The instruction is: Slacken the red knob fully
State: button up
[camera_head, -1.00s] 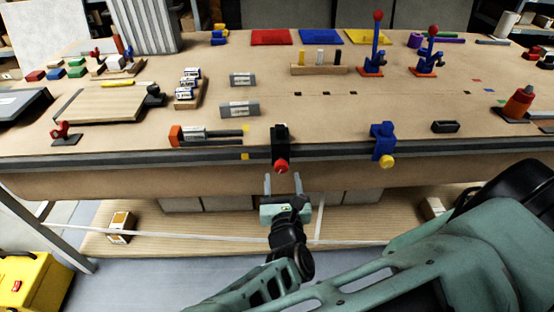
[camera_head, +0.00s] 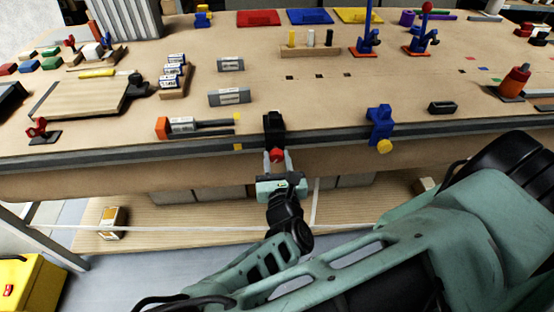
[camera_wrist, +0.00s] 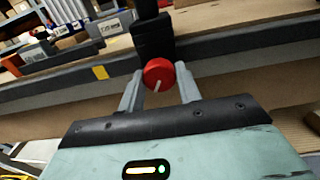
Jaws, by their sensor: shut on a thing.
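The red knob (camera_head: 277,154) is on the front of a black clamp (camera_head: 273,125) at the table's front edge. My gripper (camera_head: 277,160) reaches up to it from below and in front, with a finger on each side of the knob. In the wrist view the red knob (camera_wrist: 159,73) has a pale line on its face, tilted slightly off vertical. My gripper (camera_wrist: 159,84) is shut on the knob there, and the black clamp (camera_wrist: 153,38) rises behind it.
A blue clamp (camera_head: 380,126) with a yellow knob (camera_head: 384,146) sits on the same edge to the right. An orange-ended bar clamp (camera_head: 195,127) lies on the tabletop to the left. Below the edge is a wooden shelf (camera_head: 160,246).

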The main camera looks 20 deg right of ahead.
jog(key=shift+r+n+p, duration=0.15)
jog(key=shift+n+p, duration=0.9)
jog(key=shift+n, duration=0.05)
jog(key=n+p, duration=0.2)
jog(key=n, duration=0.1)
jog(key=shift+n, duration=0.3)
jog(key=n+p, duration=0.1)
jog(key=n, duration=0.2)
jog(key=shift+n+p, duration=0.3)
jog(key=n, duration=0.3)
jog(key=shift+s+p, duration=0.1)
jog(key=shift+p, duration=0.25)
jog(key=n, duration=1.1)
jog(key=shift+n, duration=0.4)
jog(key=o, duration=1)
jog(key=shift+c, duration=0.2)
